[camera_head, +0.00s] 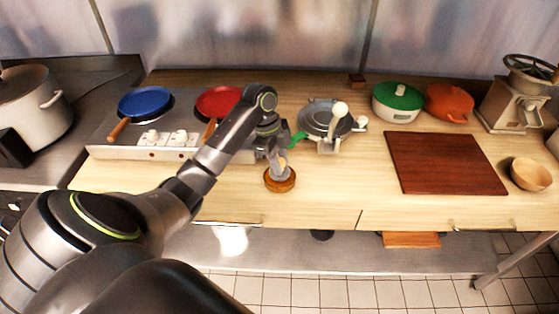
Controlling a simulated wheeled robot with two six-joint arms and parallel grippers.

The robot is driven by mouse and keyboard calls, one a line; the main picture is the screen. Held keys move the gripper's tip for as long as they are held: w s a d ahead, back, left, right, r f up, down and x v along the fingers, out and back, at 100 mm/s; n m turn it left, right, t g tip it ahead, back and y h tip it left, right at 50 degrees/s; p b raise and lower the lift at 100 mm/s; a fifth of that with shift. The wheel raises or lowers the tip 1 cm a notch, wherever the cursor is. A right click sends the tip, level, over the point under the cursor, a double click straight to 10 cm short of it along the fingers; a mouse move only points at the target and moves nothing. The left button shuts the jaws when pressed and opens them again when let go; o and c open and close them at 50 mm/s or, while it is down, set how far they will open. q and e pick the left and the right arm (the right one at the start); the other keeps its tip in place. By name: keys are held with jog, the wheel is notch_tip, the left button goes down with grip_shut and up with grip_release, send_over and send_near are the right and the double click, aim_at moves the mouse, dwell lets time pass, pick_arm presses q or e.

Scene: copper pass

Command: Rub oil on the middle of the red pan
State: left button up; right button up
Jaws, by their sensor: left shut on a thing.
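The red pan (217,101) sits on the stove at the back, left of centre; my left arm hides its right part. A wooden-looking handle shows at its front, partly behind the arm. My left gripper (279,158) points down over a small round brown dish (280,183) on the counter, right of and nearer than the pan. It is shut on a brush-like tool, mostly hidden by the fingers; a green piece (298,139) beside them may be its handle. A pale yellowish part shows just above or in the dish; I cannot tell if it touches. My right gripper is out of view.
A blue pan (146,102) is on the stove (115,152) left of the red pan. A grey press-like appliance (324,119) stands right of my gripper. Farther right are a green pot (397,104), an orange pot (449,103), a red-brown board (443,164) and a wooden bowl (531,174).

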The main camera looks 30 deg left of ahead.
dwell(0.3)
pick_arm(q)
jog(key=shift+f, duration=0.5)
jog(key=shift+s+f, duration=0.1)
dwell(1.9)
notch_tip(320, 180, up, 7)
jog(key=p, duration=0.7)
jog(key=shift+p, duration=0.35)
dwell(0.4)
